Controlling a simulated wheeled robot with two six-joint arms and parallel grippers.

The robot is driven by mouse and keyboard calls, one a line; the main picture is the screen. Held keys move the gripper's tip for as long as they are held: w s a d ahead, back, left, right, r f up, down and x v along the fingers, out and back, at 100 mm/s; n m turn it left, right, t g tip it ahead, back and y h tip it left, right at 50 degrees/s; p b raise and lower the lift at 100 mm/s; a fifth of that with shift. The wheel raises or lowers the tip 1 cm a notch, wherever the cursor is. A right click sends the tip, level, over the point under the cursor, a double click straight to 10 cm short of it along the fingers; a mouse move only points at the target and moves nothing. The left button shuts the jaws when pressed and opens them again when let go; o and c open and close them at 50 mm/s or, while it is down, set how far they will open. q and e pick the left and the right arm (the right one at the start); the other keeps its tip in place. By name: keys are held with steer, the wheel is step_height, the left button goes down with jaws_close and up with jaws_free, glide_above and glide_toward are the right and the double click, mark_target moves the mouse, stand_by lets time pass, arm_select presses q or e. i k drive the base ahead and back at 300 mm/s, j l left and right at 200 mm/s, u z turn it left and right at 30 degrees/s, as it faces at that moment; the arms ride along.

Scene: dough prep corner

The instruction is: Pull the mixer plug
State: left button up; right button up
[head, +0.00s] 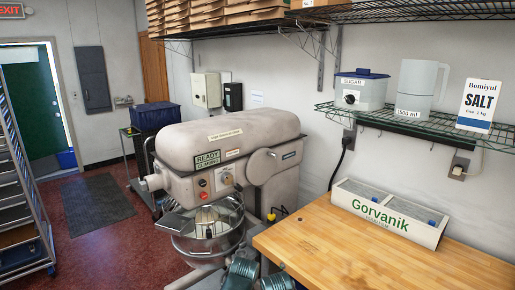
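The mixer (228,150) is a large, pale stand mixer left of the wooden table, with a steel bowl (208,235) under its head. Its front has a "READY" label, a red button and a dial. A black plug (348,137) sits in a wall outlet under the green wire shelf, and its black cord drops behind the table. I cannot trace which cord runs to the mixer. Two teal parts at the bottom edge look like my own arms; no gripper fingers show clearly.
The wooden table (350,258) is mostly clear, with a white "Gorvanik" divided box (388,212) at its back edge. The wire shelf (400,121) above holds a sugar container (361,92), a measuring jug (420,88) and a salt pack (477,103). A rack (22,190) stands at left.

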mark_target(271, 217)
steer(key=i, duration=1.55)
steer(key=i+j+u, duration=0.15)
steer(key=u, duration=0.15)
steer(key=i+j+u, duration=0.1)
steer(key=i+u, duration=0.25)
steer(key=k, duration=0.1)
